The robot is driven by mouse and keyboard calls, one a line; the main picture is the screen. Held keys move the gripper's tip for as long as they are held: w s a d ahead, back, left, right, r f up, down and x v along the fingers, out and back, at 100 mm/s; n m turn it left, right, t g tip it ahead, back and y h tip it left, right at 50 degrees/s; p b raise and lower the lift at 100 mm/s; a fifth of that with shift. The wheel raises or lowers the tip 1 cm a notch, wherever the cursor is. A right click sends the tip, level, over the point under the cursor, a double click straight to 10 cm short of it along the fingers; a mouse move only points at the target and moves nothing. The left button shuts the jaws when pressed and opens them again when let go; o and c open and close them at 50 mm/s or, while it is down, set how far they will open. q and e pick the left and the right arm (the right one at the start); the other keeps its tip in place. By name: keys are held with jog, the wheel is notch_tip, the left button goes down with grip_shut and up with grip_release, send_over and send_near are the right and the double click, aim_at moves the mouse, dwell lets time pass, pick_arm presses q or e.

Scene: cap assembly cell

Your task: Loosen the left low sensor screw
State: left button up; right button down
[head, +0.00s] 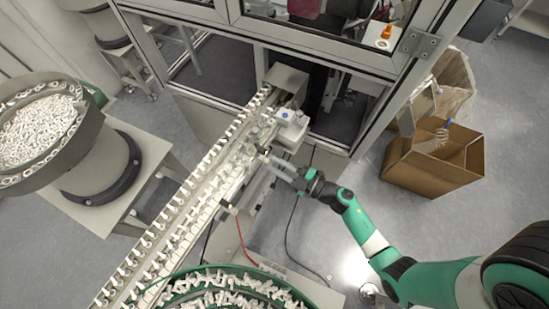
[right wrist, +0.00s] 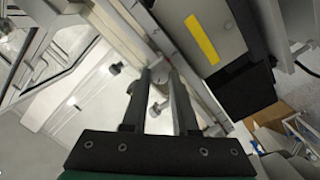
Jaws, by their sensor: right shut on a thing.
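My right gripper (head: 266,159) reaches in from the lower right to the side of the feeder rail (head: 185,200). In the right wrist view its two long fingers (right wrist: 161,75) are close together, shut on a small part between their tips. It looks like a sensor screw, but the fingers hide most of it, and I cannot tell for sure which screw it is. A small dark knob (right wrist: 113,68) stands apart, left of the fingers. A small rounded knob (right wrist: 158,106) shows between the fingers, nearer the palm. My left gripper is not in view.
A bowl feeder (head: 40,130) full of white parts stands at the left, and another green-rimmed bowl (head: 225,280) is at the bottom. A framed machine enclosure (head: 300,55) closes off the back. A cardboard box (head: 435,160) stands on the floor at the right.

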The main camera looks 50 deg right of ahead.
jog(key=shift+n+b, duration=1.6)
jog(key=shift+n, duration=7.4)
jog(key=c, duration=0.7)
grip_release()
